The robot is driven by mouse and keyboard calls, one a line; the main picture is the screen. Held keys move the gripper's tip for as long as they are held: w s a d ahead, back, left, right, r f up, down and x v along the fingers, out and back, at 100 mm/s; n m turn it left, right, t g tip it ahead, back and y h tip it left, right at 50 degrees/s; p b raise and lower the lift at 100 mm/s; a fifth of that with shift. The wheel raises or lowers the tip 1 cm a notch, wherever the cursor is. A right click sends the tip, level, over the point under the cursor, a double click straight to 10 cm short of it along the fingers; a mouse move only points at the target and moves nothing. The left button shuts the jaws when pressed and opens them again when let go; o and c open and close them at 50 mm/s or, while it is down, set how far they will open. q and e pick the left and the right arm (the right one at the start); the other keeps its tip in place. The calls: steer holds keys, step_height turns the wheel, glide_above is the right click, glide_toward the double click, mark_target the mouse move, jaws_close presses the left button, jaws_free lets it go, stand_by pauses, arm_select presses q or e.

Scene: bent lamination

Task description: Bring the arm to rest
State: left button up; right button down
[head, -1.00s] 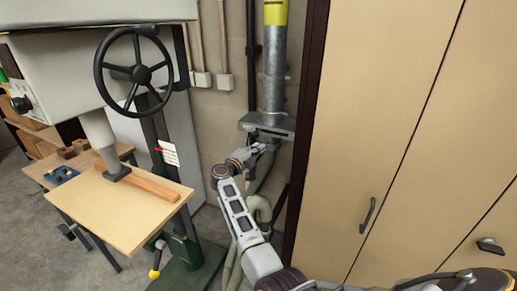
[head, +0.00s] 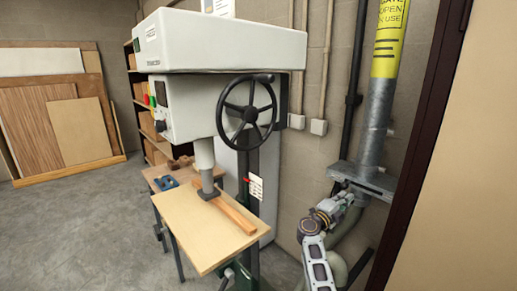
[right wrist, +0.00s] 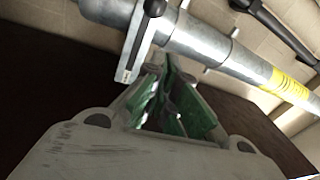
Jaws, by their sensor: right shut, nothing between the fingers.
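My right gripper (head: 349,198) is in the lower right of the head view, just below and in front of the metal gate plate (head: 364,179) on the duct. It is shut and empty. In the right wrist view its green-sided fingers (right wrist: 167,66) are together, close to the gate plate (right wrist: 143,42) in the picture. I cannot tell whether they touch it. The grey duct (head: 377,122) rises above the plate and has a yellow label (head: 389,45). My left gripper is not in view.
A large machine (head: 220,42) with a black handwheel (head: 247,107) stands left of my right arm. Its wooden table (head: 195,235) holds a wooden strip (head: 234,216). A tan cabinet (head: 470,190) is close on the right. Open floor (head: 80,220) lies at the left.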

steer(key=s+a+f+n+t+y, duration=0.2)
steer(key=s+a+n+t+y, duration=0.2)
steer(key=a+n+t+y, duration=0.9)
steer(key=s+a+f+n+g+y, duration=0.4)
steer(key=s+f+n+g+y, duration=0.3)
steer(key=s+f+n+g, duration=0.4)
steer(key=s+f+n+g+h, duration=0.1)
steer(key=s+f+n+g, duration=0.5)
steer(key=s, duration=0.7)
steer(key=s+d+f+m+g+h, duration=0.1)
steer(key=s+d+f+g+h, duration=0.15)
steer(key=s, duration=0.55)
steer(key=s+d+f+g+h, duration=0.1)
steer(key=s+d+g, duration=0.15)
steer(key=s, duration=0.55)
step_height(320, 180, down, 32)
steer(key=s+g, duration=0.1)
steer(key=s, duration=0.1)
steer(key=s+d+f, duration=0.2)
steer(key=s+f, duration=0.8)
steer(key=s, duration=0.1)
steer(key=s+d+f+g, duration=0.1)
steer(key=s+d+f, duration=0.1)
steer(key=s+f, duration=0.8)
steer(key=shift+s+d+f, duration=0.15)
steer(key=shift+s+f, duration=0.1)
steer(key=shift+s, duration=0.6)
